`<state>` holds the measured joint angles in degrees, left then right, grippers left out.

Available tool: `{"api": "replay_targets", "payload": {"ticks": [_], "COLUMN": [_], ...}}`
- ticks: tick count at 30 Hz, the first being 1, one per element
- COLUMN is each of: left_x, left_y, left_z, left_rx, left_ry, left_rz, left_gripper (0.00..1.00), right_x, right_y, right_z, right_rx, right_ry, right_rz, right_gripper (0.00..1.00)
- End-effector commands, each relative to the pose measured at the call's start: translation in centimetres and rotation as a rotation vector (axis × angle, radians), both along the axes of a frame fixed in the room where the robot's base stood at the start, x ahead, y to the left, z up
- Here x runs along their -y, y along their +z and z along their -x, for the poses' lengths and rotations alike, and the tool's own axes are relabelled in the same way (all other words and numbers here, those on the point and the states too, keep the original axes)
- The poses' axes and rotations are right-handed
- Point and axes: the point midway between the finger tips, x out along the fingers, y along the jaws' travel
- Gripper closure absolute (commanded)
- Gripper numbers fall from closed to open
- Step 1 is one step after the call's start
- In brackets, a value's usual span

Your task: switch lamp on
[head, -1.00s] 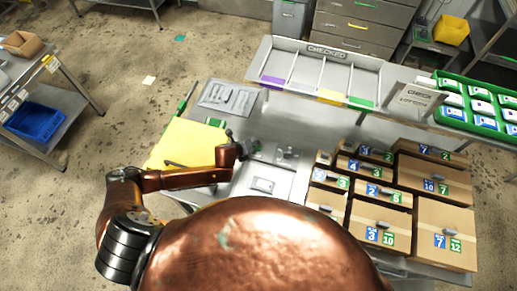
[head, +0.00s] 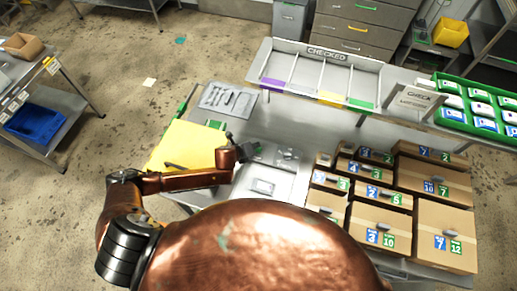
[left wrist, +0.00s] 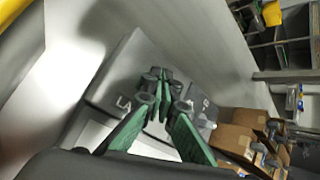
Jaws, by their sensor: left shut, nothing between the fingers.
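My left gripper (head: 248,151) is shut and empty over the near part of the workbench, just right of a yellow surface. In the left wrist view its green and dark fingers (left wrist: 162,90) are together in front of a grey box (left wrist: 118,82). The letters "LA" show on this box beside the fingers; the rest of the label is hidden by them. I cannot tell whether the fingertips touch the box or a switch on it. No lamp can be made out for certain. My right gripper is not in view.
Several cardboard boxes (head: 441,226) stand on the right of the bench. A divided tray marked "CHECKED" (head: 330,52) is at the back, and a green crate (head: 437,118) at the back right. A grey tool tray (head: 226,99) lies behind my gripper.

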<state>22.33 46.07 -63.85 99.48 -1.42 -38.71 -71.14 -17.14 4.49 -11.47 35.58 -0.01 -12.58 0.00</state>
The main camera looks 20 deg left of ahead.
Motion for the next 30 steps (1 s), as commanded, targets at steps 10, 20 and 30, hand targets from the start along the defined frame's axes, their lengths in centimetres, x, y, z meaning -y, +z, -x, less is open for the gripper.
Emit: {"api": "replay_targets", "payload": {"ticks": [10,20,30], "left_x": [0.01,0.0,0.01], "left_y": [-0.02,-0.91,-0.92], "left_z": [-0.01,0.0,0.01], "left_rx": [0.0,0.0,0.0], "left_ry": [0.0,0.001,0.0], "left_rz": [0.0,-0.001,0.0], "left_gripper": [1.0,1.0,1.0], "right_x": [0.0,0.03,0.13], "right_y": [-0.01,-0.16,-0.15], "right_z": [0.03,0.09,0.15], "right_rx": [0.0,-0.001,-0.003], "right_ry": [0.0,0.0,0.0], "right_rz": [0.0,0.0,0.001], "right_gripper": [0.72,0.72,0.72]}}
